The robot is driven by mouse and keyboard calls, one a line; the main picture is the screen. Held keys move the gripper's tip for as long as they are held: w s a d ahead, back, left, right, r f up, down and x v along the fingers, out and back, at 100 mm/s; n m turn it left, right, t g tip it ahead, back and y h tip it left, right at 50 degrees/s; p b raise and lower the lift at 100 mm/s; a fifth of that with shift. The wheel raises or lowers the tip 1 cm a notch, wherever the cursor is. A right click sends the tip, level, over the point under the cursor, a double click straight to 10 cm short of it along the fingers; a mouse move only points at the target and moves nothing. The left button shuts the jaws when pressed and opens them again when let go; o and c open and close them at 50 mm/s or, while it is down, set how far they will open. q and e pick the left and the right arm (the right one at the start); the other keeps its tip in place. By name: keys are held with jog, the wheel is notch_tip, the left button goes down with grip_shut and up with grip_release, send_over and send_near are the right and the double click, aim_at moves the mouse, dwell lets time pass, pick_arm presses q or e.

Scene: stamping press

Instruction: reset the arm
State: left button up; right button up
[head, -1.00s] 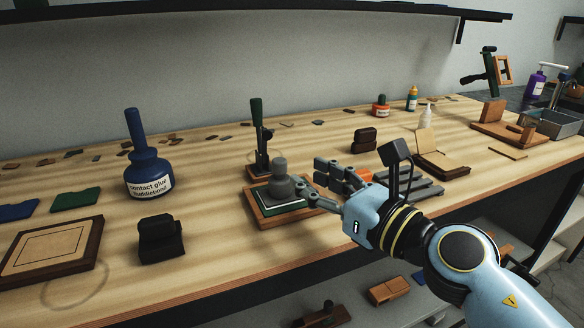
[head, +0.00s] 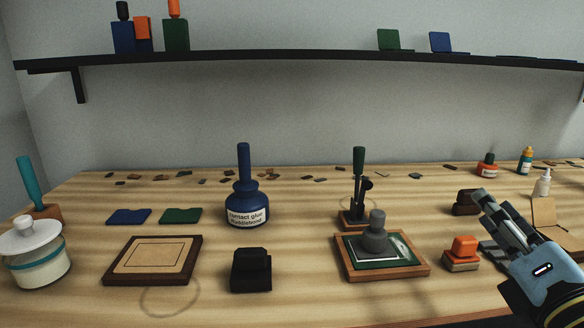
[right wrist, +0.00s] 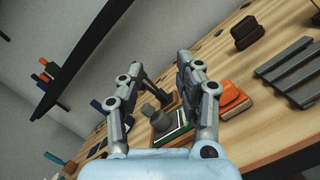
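My right gripper (head: 497,222) is at the right of the head view, above the bench and to the right of the orange-topped stamp. In the right wrist view its two fingers (right wrist: 158,82) stand apart with nothing between them. The grey stamp (head: 376,236) stands upright on the green plate in the wooden tray (head: 412,271), apart from the gripper. It also shows beyond the fingers in the right wrist view (right wrist: 152,117). My left gripper is in neither view.
The orange-topped stamp (head: 464,251) sits close to my right gripper. A black stamp (head: 250,270), a blue glue bottle (head: 245,200), a framed board (head: 190,246) and a green-handled press (head: 358,180) stand on the bench (head: 315,298). A shelf (head: 300,60) runs above the back.

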jog(key=s+d+f+m+g+h, duration=0.65)
jog(key=d+f+m+g, duration=0.2)
jog(key=m, duration=1.05)
jog(key=s+a+f+m+g+y, duration=0.3)
jog(key=s+a+f+m+g, duration=0.15)
jog(key=s, duration=0.25)
jog(key=s+a+f+m+g+y, duration=0.3)
jog(key=s+a+f+g+y, duration=0.15)
jog(key=s, duration=0.35)
notch_tip(320, 180, down, 25)
jog(key=s+d+h, duration=0.1)
jog(key=d, duration=0.1)
jog(key=s+d+f+g, duration=0.1)
jog(key=s+f, duration=1.6)
jog(key=s, duration=0.1)
jog(key=shift+s+d+f+b, duration=0.3)
jog(key=shift+s+b, duration=0.05)
jog(key=shift+b, duration=0.1)
